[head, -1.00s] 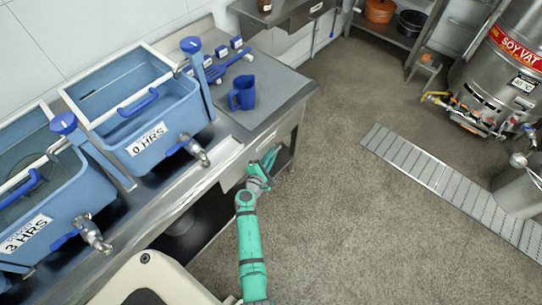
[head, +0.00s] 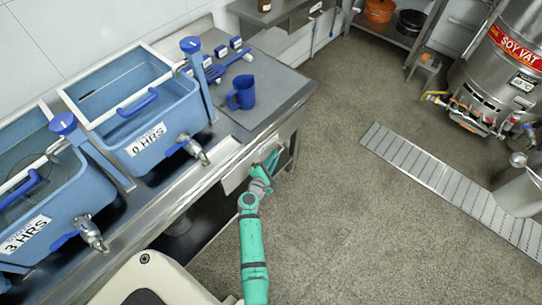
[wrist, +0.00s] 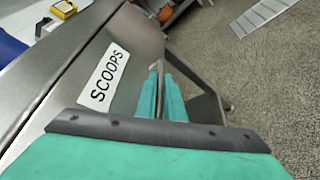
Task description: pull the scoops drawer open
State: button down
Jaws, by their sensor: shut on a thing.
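The scoops drawer is a steel front under the counter's right end. It shows in the head view (head: 235,179), and in the wrist view its white label (wrist: 104,81) reads SCOOPS. A thin metal handle (wrist: 156,68) stands out from this front, right of the label. My gripper (head: 273,160) is at the handle, and its green fingers (wrist: 171,98) are shut on it in the wrist view. The fingers hide part of the handle. The drawer looks closed or nearly so; I cannot see inside it.
The steel counter (head: 285,92) carries a blue jug (head: 242,93) and blue tubs with taps (head: 150,125). The floor (head: 330,190) right of my arm is clear up to a drain grate (head: 440,180). A soy vat (head: 500,75) stands at upper right.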

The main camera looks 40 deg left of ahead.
jog(key=s+d, duration=0.1)
jog(key=d, duration=2)
jog(key=shift+s+d, duration=0.3)
jog(key=shift+s, duration=0.1)
jog(key=c, duration=2.2)
grip_release()
jog(key=shift+o, duration=0.2)
jog(key=v, duration=1)
jog(key=shift+s, duration=0.4)
jog(key=shift+d+r, duration=0.1)
jog(key=shift+d, duration=0.1)
